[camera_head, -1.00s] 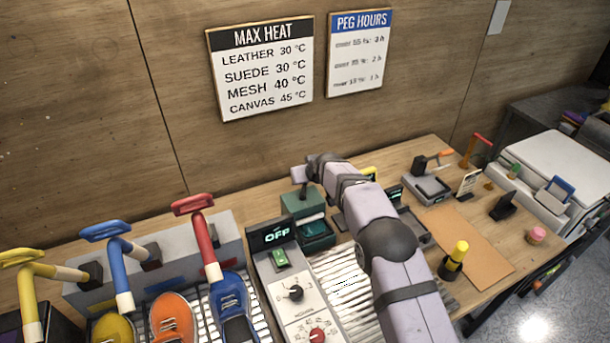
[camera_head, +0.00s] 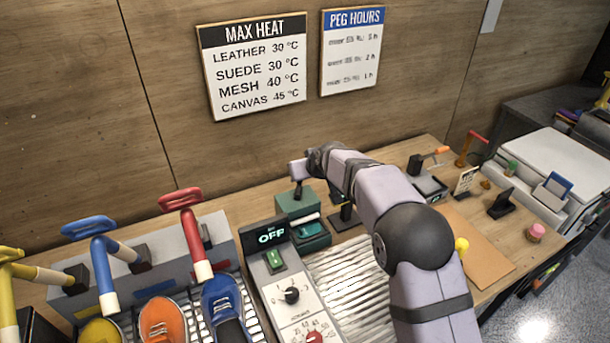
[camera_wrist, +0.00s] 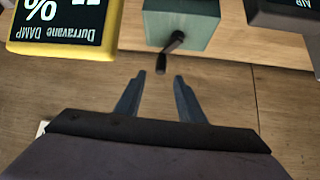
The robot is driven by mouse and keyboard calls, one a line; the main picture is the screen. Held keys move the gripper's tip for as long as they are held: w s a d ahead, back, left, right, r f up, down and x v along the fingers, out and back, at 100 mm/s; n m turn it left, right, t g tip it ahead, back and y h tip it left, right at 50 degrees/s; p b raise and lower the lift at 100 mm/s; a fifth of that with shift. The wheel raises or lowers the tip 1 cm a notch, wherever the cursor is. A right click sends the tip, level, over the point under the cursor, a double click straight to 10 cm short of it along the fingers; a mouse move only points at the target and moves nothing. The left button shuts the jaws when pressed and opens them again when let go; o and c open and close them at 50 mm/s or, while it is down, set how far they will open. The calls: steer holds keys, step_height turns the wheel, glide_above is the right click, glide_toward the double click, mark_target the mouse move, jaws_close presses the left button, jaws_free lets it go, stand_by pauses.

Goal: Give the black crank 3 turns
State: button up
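The black crank (camera_wrist: 171,48) sticks out of a green box (camera_wrist: 181,25) in the wrist view, its knob end pointing toward my gripper. My gripper (camera_wrist: 159,78) is open and empty, with its two fingertips apart. The knob appears between and just beyond the fingertips, and I see no contact. In the head view the green box (camera_head: 297,205) stands at the back of the bench with the end of my arm over it. My arm's end hides much of the crank there.
A yellow-framed damp display (camera_wrist: 65,22) is left of the box in the wrist view. In the head view, an OFF control panel (camera_head: 270,236) stands in front, and shoes under coloured handles are at left. A ribbed metal surface (camera_head: 350,285) lies in front of the box.

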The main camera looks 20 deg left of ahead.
mark_target(298, 186)
steer(key=shift+s+d+r, duration=0.15)
steer(key=shift+s+r, duration=0.05)
steer(key=shift+f+b, duration=0.1)
steer(key=shift+b, duration=0.3)
steer(key=b, duration=0.2)
steer(key=shift+f+b, duration=0.15)
steer(key=shift+b, duration=0.2)
steer(key=shift+p+x, duration=1.95)
steer(key=shift+x, duration=1.6)
steer(key=shift+w, duration=0.1)
jaws_close()
